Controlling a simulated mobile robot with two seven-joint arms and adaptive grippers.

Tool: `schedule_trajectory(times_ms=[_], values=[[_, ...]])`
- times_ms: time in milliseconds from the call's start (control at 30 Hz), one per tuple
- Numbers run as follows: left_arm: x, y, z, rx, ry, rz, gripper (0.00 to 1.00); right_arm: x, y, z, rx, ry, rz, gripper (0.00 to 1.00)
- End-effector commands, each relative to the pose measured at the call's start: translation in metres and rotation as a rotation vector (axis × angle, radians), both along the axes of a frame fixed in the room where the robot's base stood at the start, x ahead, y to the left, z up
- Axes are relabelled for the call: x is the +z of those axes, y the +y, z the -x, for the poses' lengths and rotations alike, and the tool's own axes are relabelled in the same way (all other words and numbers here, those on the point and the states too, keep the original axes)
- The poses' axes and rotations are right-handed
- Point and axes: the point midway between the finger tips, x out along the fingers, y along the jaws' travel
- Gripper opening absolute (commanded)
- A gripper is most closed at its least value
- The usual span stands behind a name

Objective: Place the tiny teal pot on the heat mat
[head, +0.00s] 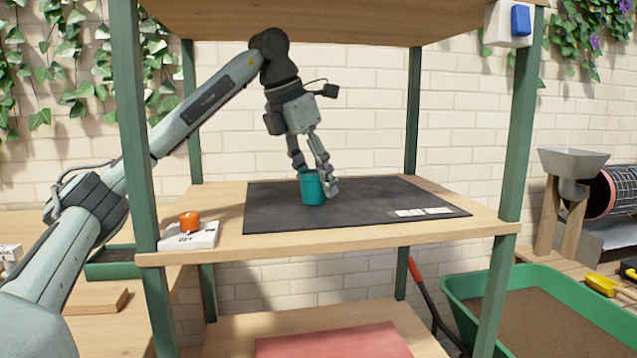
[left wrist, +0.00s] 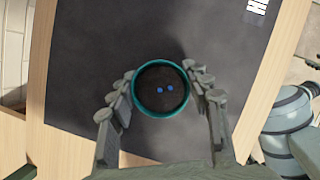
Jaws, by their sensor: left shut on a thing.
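The tiny teal pot (head: 312,187) is upright at the middle of the dark heat mat (head: 270,212) on the shelf. Whether its base touches the mat or hovers just above it, I cannot tell. My left gripper (head: 316,178) is shut on the pot, with fingers on both sides of it. My right gripper is not in view.
The wooden shelf (head: 480,222) has green posts at its corners. A white box with an orange knob (head: 190,222) sits at its front left. A lower shelf carries a red mat (head: 330,345). A green tub (head: 470,285) stands at the right. The mat around the pot is clear.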

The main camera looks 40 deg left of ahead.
Motion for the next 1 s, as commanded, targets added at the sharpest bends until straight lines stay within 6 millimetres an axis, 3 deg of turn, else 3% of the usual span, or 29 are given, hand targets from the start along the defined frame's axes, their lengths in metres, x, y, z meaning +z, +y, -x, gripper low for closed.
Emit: schedule_trajectory(times_ms=[233,267,400,700,867,933,1000], values=[[-0.004,0.000,0.000,0.000,0.000,0.000,0.12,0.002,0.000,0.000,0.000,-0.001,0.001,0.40],[-0.003,0.000,0.000,0.000,0.000,0.000,0.52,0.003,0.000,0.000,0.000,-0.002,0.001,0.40],[-0.002,0.000,0.000,0.000,0.000,0.000,0.69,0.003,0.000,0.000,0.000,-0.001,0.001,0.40],[-0.001,0.000,0.000,0.000,0.000,0.000,0.69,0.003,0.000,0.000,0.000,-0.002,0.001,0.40],[0.012,0.001,0.004,-0.001,-0.001,0.000,0.69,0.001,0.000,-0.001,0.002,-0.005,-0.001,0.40],[0.010,0.005,0.015,0.001,0.000,-0.001,0.69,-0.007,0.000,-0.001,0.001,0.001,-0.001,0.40],[0.009,0.009,0.031,0.003,0.000,-0.002,0.69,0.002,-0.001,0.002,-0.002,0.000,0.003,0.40]])
